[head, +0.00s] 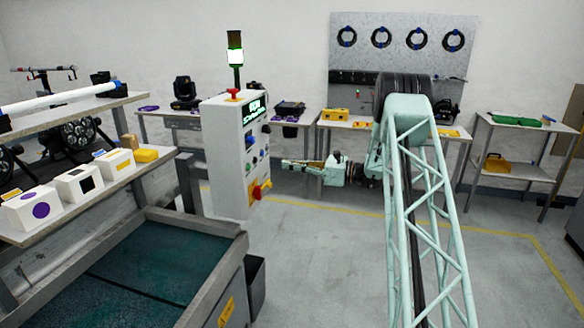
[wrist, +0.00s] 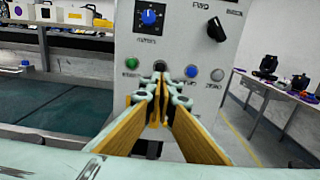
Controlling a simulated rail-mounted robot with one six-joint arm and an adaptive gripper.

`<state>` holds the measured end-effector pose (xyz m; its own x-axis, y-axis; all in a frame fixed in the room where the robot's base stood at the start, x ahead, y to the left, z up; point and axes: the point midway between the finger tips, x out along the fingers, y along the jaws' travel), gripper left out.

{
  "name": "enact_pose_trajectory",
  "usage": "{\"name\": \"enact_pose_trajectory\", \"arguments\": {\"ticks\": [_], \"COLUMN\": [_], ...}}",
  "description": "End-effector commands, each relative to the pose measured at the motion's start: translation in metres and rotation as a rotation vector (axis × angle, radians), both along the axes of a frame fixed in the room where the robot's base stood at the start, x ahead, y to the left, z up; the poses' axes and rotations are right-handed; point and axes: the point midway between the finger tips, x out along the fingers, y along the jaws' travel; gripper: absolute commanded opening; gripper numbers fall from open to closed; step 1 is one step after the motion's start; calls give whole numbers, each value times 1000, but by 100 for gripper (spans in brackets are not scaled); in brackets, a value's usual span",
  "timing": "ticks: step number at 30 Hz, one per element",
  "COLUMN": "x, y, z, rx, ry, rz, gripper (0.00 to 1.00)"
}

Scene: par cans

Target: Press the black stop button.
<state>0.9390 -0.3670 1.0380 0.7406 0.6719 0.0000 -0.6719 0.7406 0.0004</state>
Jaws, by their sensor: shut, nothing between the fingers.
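The control cabinet (head: 231,150) stands left of centre in the head view, its panel (wrist: 181,45) filling the middle of the wrist view. On the panel's lower row are a green button (wrist: 132,63), a black button (wrist: 160,65), a blue button (wrist: 191,71) and a pale grey button (wrist: 217,75). The black button is partly hidden behind my fingertips, and its label cannot be read. My gripper (wrist: 160,82) is shut and empty, pointing at the panel just below the black button. In the head view my gripper (head: 284,162) appears right of the cabinet; contact cannot be told.
A blue knob (wrist: 149,17) and a black knob (wrist: 216,29) stick out above the button row. A red and yellow rotary switch (head: 260,188) sits low on the cabinet. A shelf with white boxes (head: 75,183) is at left. The floor at right is clear.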

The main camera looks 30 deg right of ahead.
Motion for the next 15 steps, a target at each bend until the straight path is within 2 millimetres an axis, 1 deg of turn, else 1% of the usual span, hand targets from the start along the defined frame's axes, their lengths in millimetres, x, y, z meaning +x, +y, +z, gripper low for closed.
{"name": "enact_pose_trajectory", "arguments": {"ticks": [3,15], "x": [12,51], "y": [12,47], "z": [-1,-1], "rx": [0,0], "ry": [0,-1], "rz": [2,2], "gripper": [0,0]}}
